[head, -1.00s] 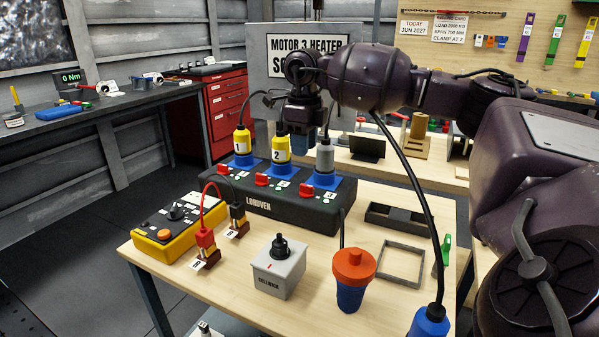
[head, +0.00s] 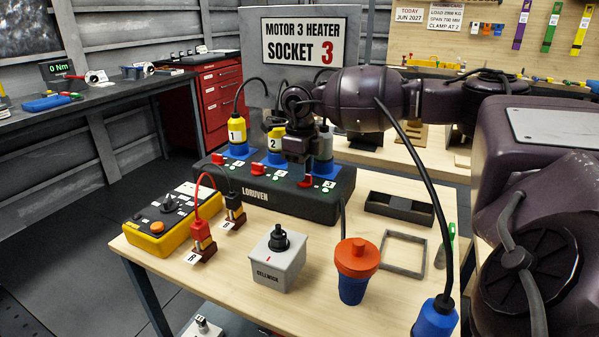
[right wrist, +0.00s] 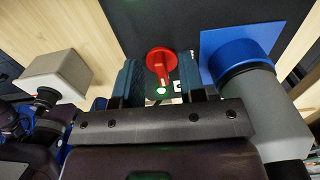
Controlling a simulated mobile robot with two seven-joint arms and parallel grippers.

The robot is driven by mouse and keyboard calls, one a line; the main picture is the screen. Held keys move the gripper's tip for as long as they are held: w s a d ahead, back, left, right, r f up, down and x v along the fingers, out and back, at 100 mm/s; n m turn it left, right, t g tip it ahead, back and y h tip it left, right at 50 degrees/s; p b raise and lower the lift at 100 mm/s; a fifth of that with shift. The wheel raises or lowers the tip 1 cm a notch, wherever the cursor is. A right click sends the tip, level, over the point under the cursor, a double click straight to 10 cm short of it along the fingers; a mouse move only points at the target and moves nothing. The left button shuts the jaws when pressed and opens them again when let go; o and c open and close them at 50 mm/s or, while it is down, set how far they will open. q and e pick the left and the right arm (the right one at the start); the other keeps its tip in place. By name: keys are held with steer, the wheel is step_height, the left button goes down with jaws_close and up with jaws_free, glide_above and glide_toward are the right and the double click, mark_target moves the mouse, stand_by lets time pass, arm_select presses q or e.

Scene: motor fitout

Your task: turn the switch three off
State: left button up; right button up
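The black LORUVEN socket box (head: 270,192) stands on the table with three red switches. Switch three (head: 305,181) is the right-hand one, in front of the grey plug (head: 323,147) in its blue socket. My right gripper (head: 300,168) points down right at switch three and partly covers it. In the right wrist view, the red knob of switch three (right wrist: 160,60) shows between the two open fingers, with a visible gap on each side. A small lit green lamp (right wrist: 161,90) is by the knob. My left gripper is not in view.
Switch one (head: 217,158) and switch two (head: 256,168) sit to the left, below yellow plugs 1 (head: 236,131) and 2 (head: 275,142). A sign (head: 305,42) reads MOTOR 3 HEATER SOCKET 3. A grey CELLWICK box (head: 277,265) and an orange-capped blue connector (head: 355,268) stand in front.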

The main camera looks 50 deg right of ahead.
steer(key=shift+f, duration=0.35)
jaws_close()
